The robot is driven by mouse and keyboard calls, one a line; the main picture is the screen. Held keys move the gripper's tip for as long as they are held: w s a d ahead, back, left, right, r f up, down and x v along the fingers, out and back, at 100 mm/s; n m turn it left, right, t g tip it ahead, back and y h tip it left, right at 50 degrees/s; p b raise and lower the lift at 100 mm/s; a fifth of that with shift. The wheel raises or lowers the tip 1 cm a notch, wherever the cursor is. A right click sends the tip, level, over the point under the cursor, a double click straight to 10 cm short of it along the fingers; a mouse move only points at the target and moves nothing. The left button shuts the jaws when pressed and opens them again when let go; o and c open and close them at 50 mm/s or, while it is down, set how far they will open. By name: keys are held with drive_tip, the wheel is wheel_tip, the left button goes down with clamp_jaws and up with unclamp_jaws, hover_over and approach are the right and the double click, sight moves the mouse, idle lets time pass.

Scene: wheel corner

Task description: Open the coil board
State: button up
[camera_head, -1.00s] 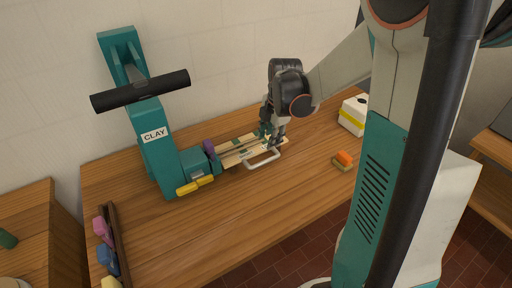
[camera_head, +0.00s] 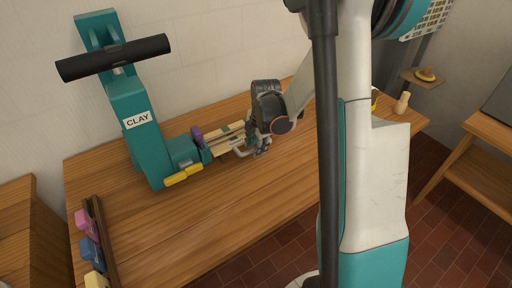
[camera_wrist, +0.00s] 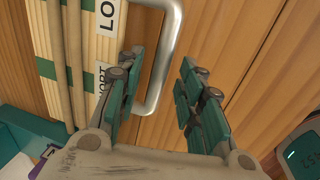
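The coil board (camera_head: 222,143) is a pale wooden board with green strips, beside the teal clay press (camera_head: 145,130) on the table. In the wrist view the board (camera_wrist: 98,55) carries partly cut-off labels and long rods. A light metal U-shaped handle (camera_wrist: 166,60) sticks out from its edge; the handle also shows in the head view (camera_head: 238,153). My gripper (camera_head: 262,150) is at the handle. In the wrist view my gripper (camera_wrist: 161,60) has its fingers apart, with the handle bar between them, nearer the left finger. I cannot tell whether that finger touches the bar.
The wooden table (camera_head: 225,185) has free room in front of the board. A dark rack with pink, blue and yellow pieces (camera_head: 88,250) lies at the left front. The press has a black roller bar (camera_head: 115,57) and yellow bars (camera_head: 183,175). A white wall stands behind.

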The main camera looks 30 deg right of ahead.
clamp_jaws()
drive_tip(key=s, duration=1)
drive_tip(key=shift+s+d, duration=0.15)
drive_tip(key=shift+s, duration=0.15)
unclamp_jaws()
drive_tip(key=shift+r, duration=0.1)
wheel_tip(320, 180, up, 12)
drive_tip(key=s, duration=0.2)
drive_tip(key=shift+s+f, duration=0.15)
drive_tip(key=shift+f, duration=0.05)
